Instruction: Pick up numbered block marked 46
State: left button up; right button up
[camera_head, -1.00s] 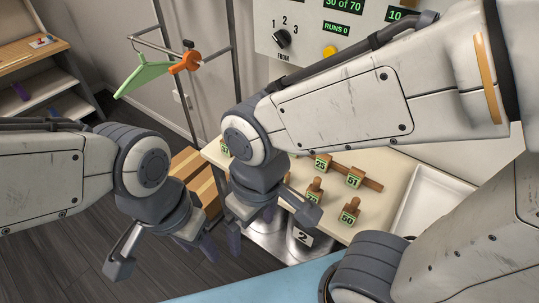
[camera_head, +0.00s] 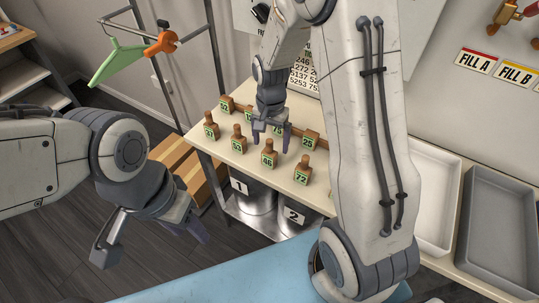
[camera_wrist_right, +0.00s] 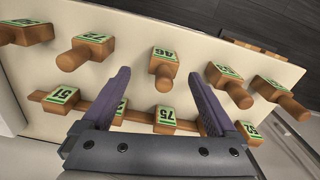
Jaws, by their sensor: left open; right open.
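The block marked 46 (camera_head: 269,158) is a wooden block with a knob and a green number label, standing in the front row on the cream table. In the right wrist view block 46 (camera_wrist_right: 164,58) lies ahead, between the lines of the two fingers, its number upside down. My right gripper (camera_head: 271,134) is open and empty, just behind block 46 and over the back row near block 75 (camera_wrist_right: 165,115). Whether a finger touches a block cannot be told. My left gripper (camera_head: 150,240) is open and empty, left of the table over the floor.
Block 53 (camera_head: 238,143) stands left of 46 and block 72 (camera_head: 303,174) right of it. Block 25 (camera_head: 308,141) and block 52 (camera_head: 226,105) are in the back row. A white tray (camera_head: 450,157) and grey tray (camera_head: 465,215) lie to the right. Metal bins are below.

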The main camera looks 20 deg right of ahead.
aim_at(269, 152)
jog(key=shift+w+f+p, duration=0.15)
jog(key=shift+f, duration=1.25)
jog(key=shift+w+f+p, duration=0.15)
jog(key=shift+f, duration=1.2)
jog(key=shift+a, duration=0.1)
grip_shut()
